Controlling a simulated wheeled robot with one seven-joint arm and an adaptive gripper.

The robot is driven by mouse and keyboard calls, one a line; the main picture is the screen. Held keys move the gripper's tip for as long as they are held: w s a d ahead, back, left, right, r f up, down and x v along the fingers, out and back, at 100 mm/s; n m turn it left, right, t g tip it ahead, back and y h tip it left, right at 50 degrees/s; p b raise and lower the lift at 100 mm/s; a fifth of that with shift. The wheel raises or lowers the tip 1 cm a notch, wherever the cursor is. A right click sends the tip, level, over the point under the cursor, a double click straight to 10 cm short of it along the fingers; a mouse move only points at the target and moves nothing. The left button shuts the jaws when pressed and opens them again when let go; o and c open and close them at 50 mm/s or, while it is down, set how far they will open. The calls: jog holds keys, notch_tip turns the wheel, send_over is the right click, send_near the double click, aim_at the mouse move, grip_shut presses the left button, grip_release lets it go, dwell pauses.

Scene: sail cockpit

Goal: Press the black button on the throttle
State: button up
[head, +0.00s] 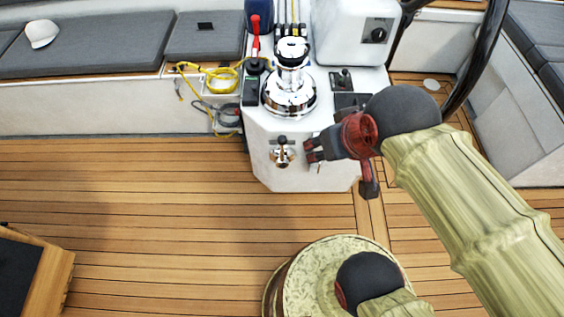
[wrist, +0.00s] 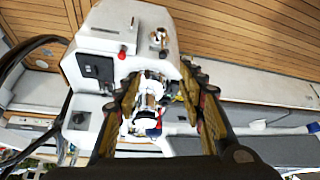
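The throttle (head: 282,152) is a chrome fitting with a dark handle on the front face of the white console (head: 268,172). In the wrist view the throttle (wrist: 158,40) is near the top, beyond the fingertips. Its black button is too small to make out. My gripper (head: 309,150) appears just right of the throttle in the head view, in front of the console. In the wrist view my gripper (wrist: 161,76) has its two fingers spread apart with nothing held between them. I see no contact with the throttle.
A chrome winch (head: 290,90) stands on the console top. A red knob (wrist: 122,52) sits beside the throttle in the wrist view. Yellow rope (head: 212,75) hangs left of the console. A dark wheel rim (head: 478,60) is at right. The wooden deck (head: 150,190) at left is clear.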

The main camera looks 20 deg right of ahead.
jog(key=shift+c, duration=1.3)
